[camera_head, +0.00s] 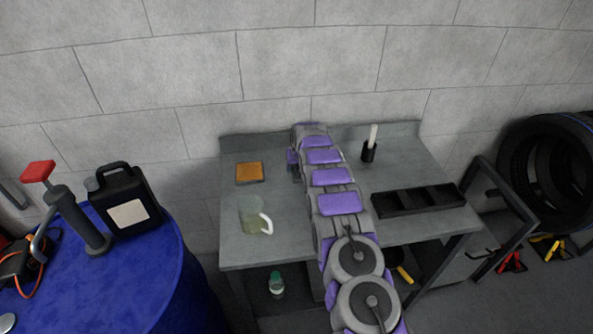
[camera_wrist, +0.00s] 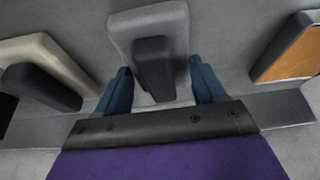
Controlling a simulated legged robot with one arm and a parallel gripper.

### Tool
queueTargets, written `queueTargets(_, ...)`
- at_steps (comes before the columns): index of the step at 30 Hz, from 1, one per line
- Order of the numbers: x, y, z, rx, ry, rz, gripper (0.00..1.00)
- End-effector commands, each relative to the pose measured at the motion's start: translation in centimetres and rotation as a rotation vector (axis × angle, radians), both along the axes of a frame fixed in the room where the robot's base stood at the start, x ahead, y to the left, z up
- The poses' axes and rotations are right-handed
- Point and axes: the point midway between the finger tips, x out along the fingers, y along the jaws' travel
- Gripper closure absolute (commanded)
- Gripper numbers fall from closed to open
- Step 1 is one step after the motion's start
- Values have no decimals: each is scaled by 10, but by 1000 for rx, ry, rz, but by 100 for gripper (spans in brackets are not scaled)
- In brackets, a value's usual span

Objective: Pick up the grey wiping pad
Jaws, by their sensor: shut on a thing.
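In the wrist view, the grey wiping pad (camera_wrist: 122,22) is a light grey block with a dark grip block on top. It lies between the two blue fingers of my gripper (camera_wrist: 163,82), which is shut on it. Whether the pad touches the tabletop cannot be told. In the head view my purple and grey arm reaches over the table to its back, and it hides the grey pad and most of my gripper.
An orange-brown pad (camera_head: 249,172) lies left of my arm; a beige pad (camera_wrist: 40,55) shows in the wrist view. A jug (camera_head: 252,215), black tray (camera_head: 417,199) and black holder (camera_head: 368,152) stand on the grey table (camera_head: 290,222). A wall (camera_head: 280,60) rises behind.

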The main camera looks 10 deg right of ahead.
Motion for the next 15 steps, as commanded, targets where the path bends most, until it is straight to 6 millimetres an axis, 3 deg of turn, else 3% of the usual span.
queueTargets(9, 0, 0, 1, 0, 1, 0, 61)
queueTargets(15, 0, 0, 14, 0, -1, 0, 61)
